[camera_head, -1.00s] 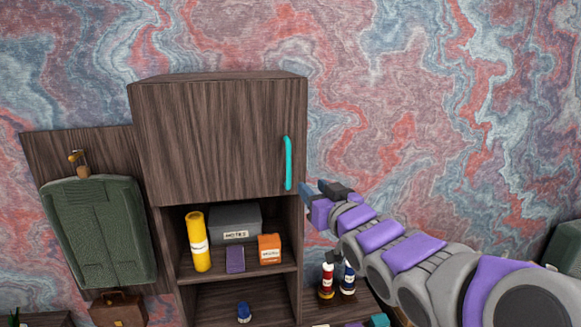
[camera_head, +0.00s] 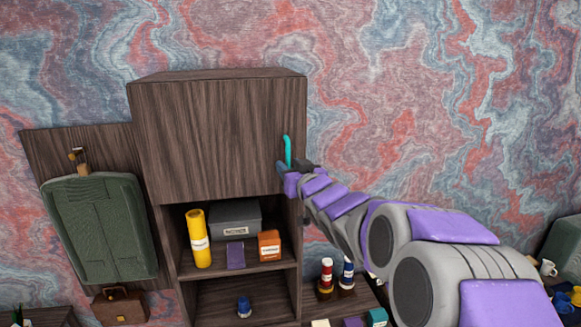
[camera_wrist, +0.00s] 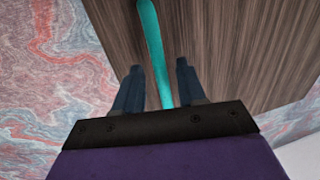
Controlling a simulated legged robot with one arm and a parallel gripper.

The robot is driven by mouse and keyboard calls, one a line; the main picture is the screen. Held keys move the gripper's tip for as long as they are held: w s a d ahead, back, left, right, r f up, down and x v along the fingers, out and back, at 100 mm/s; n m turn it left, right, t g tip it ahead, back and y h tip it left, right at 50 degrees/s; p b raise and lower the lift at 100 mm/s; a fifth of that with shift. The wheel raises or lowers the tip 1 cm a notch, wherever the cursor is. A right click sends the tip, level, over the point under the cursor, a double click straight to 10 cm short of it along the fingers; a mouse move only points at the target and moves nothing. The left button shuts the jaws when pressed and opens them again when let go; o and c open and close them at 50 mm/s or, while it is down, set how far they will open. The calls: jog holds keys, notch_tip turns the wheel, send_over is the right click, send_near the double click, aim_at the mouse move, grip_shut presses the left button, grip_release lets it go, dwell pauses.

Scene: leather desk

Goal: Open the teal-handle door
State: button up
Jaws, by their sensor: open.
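The teal handle (camera_head: 288,149) is a vertical bar on the right side of the dark wood cabinet door (camera_head: 210,130). The door is shut. My gripper (camera_head: 290,166) is at the lower part of the handle and hides its lower end in the head view. In the wrist view, the handle (camera_wrist: 152,45) runs down between the two dark blue fingers of my gripper (camera_wrist: 159,75). The fingers are apart, one on each side of the handle, with gaps showing on both sides.
Below the door, an open shelf (camera_head: 280,268) holds a yellow roll (camera_head: 199,238), a grey box (camera_head: 236,218), an orange box (camera_head: 269,245) and a purple item (camera_head: 236,256). Red and blue bottles (camera_head: 326,276) stand lower right. A green garment bag (camera_head: 95,228) hangs at left.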

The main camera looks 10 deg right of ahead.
jog(key=shift+c, duration=0.3)
jog(key=shift+a, duration=0.1)
grip_shut()
dwell(0.4)
